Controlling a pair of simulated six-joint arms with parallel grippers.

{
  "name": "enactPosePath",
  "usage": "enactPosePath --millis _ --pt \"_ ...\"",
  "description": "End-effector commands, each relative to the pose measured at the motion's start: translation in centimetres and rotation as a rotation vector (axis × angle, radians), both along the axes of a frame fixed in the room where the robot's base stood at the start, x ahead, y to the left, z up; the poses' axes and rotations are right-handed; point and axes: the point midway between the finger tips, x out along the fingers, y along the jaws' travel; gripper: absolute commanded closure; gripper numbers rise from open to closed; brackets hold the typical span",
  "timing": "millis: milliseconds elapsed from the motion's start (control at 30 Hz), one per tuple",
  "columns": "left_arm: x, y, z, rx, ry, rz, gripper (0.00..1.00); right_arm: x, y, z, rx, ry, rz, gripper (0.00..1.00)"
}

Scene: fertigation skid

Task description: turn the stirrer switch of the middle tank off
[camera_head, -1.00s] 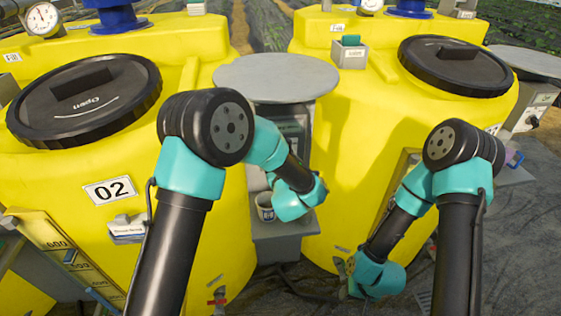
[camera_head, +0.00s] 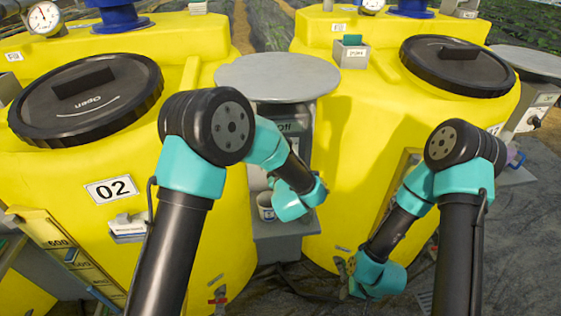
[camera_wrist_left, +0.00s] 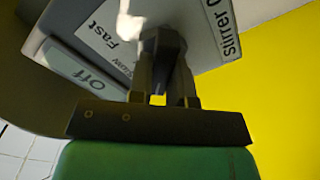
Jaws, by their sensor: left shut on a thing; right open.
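The tank marked 02 (camera_head: 215,215) is the yellow one at left in the head view. A grey stirrer box (camera_head: 285,143) stands at its right side, under a round grey plate. Lettering reading "Off" shows on the box. In the left wrist view the box face (camera_wrist_left: 190,25) carries "Stirrer", "Fast", "Slow" and "Off" labels. My left gripper (camera_wrist_left: 163,62) is shut on the dark stirrer switch (camera_wrist_left: 166,42), mostly hidden between the fingers. In the head view the left arm hides those fingertips. My right gripper (camera_head: 349,270) is open and empty, low by the right-hand tank.
The round grey plate (camera_head: 275,78) overhangs the box. A white cup (camera_head: 266,207) sits on a grey ledge below it, close to my left wrist. The right-hand yellow tank (camera_head: 350,130) stands close on the other side. A level gauge (camera_head: 70,255) is at lower left.

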Motion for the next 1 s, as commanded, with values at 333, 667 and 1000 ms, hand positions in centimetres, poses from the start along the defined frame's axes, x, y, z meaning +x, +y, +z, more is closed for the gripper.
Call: enactPosePath --millis 333,667,1000 --pt "0.0 0.0 0.0 0.0 0.001 0.0 0.61 0.0 0.0 0.0 0.0 0.0 0.0 0.56" --pt "-0.1 0.0 0.0 0.0 0.0 0.0 0.56 0.0 0.0 0.0 0.0 0.0 0.0 0.56" --pt "-3.4 -0.6 0.0 0.002 0.001 -0.002 0.56 0.0 0.0 0.0 0.0 0.0 0.0 0.56"
